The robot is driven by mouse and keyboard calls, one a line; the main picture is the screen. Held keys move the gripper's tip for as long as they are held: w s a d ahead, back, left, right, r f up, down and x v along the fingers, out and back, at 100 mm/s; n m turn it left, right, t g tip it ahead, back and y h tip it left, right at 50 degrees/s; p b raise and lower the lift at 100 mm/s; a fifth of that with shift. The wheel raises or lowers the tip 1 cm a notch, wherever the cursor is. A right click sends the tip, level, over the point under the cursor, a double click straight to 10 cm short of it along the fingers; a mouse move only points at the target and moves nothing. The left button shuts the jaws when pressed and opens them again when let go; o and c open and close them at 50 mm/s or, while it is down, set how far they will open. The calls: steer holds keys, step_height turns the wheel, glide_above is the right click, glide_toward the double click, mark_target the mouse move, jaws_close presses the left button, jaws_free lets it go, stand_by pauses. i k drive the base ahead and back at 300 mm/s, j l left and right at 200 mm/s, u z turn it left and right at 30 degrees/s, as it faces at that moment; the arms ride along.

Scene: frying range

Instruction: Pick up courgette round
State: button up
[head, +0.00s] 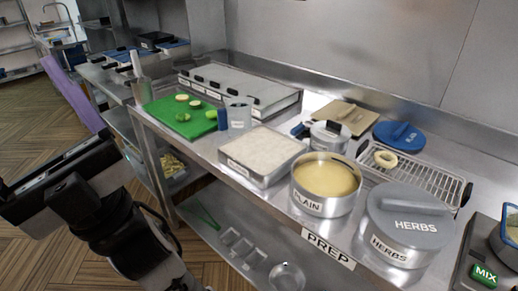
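Several courgette pieces lie on a green cutting board (160,108) at the back left of the steel counter. Two pale courgette rounds (182,98) lie flat near the board's far side, the second (195,103) just right of the first. A greener piece (183,117) lies nearer the front edge, and another (211,114) is at the right by a blue-handled item. My dark arm fills the lower left, in front of the counter and well apart from the board. I cannot make out its fingertips, nor whether they hold anything.
A tray of white coating (262,152), a pot of batter marked PLAIN (322,204) and a lidded HERBS pot (405,230) line the front edge. A metal cup (238,115) stands right of the board. A wire rack (425,182) holds a pale ring. Shelves lie below.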

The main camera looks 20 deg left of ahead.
mark_target(193, 105)
steer(key=i+j+u, duration=0.3)
steer(key=j, duration=0.3)
steer(key=i+j+u, duration=0.35)
steer(key=j, duration=0.25)
steer(key=i+j+u, duration=0.3)
steer(key=j, duration=0.2)
steer(key=i+l, duration=0.2)
steer(key=i, duration=0.3)
steer(key=i+l, duration=0.15)
steer(key=i, duration=0.3)
